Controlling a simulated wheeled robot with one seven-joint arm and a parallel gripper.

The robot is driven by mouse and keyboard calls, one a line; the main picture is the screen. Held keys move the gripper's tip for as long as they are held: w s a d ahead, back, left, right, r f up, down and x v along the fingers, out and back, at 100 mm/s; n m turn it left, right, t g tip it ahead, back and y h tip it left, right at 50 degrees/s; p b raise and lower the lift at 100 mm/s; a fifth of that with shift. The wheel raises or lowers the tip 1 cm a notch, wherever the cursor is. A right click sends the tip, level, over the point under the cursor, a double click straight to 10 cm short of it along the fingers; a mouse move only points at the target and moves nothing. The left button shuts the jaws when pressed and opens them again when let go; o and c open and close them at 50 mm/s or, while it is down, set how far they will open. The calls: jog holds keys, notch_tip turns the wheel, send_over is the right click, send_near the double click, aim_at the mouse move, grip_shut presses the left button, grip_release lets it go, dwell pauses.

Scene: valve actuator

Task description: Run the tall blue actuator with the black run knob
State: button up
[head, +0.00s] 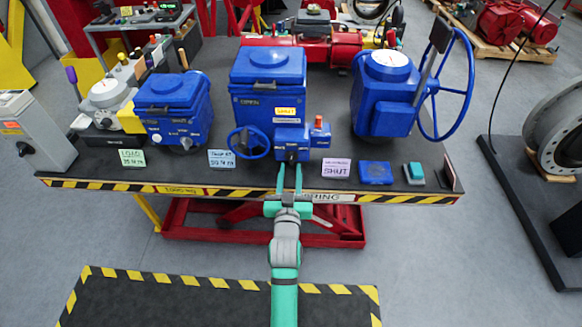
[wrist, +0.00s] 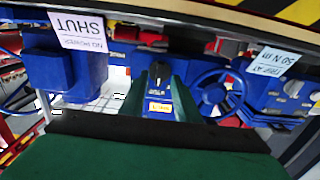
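The tall blue actuator (head: 268,72) stands at the middle of the bench, with a blue handwheel (head: 247,142) at its lower left and a small control box low on its front. The black run knob (wrist: 159,74) shows in the wrist view, which is upside down, on the blue face above a yellow label (wrist: 160,107). My gripper (head: 290,166) is in front of the control box, pointing at it. Its two green fingers are apart, with the knob seen between them in the wrist view (wrist: 160,90). I cannot tell whether they touch the box.
A shorter blue actuator (head: 175,108) stands left, and a blue unit with a large handwheel (head: 383,95) right. A "SHUT" card (head: 336,168), a blue pad (head: 375,173) and a teal switch (head: 414,173) lie near the front edge. A red-topped button (head: 319,124) stands right of the knob.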

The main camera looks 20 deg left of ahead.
jog(key=v, duration=0.8)
jog(key=shift+s+d, duration=0.1)
jog(key=s+d+f+m+h, duration=0.1)
jog(key=s+d+f, duration=0.25)
jog(key=s, duration=0.25)
jog(key=s+d+f+g+h, duration=0.1)
jog(key=s+d+f, duration=0.1)
jog(key=s+d, duration=0.3)
jog(key=s+d+f+m+h, duration=0.1)
jog(key=s+d+f, duration=0.15)
jog(key=s, duration=0.45)
jog(key=s+d+h, duration=0.1)
jog(key=s+d, duration=0.1)
jog(key=s, duration=0.6)
jog(key=s+d+r+m+g+h, duration=0.1)
jog(key=s+d, duration=0.2)
jog(key=s, duration=0.5)
jog(key=shift+s+d+r, duration=0.3)
jog(key=shift+s+r, duration=0.05)
jog(key=shift+w, duration=0.15)
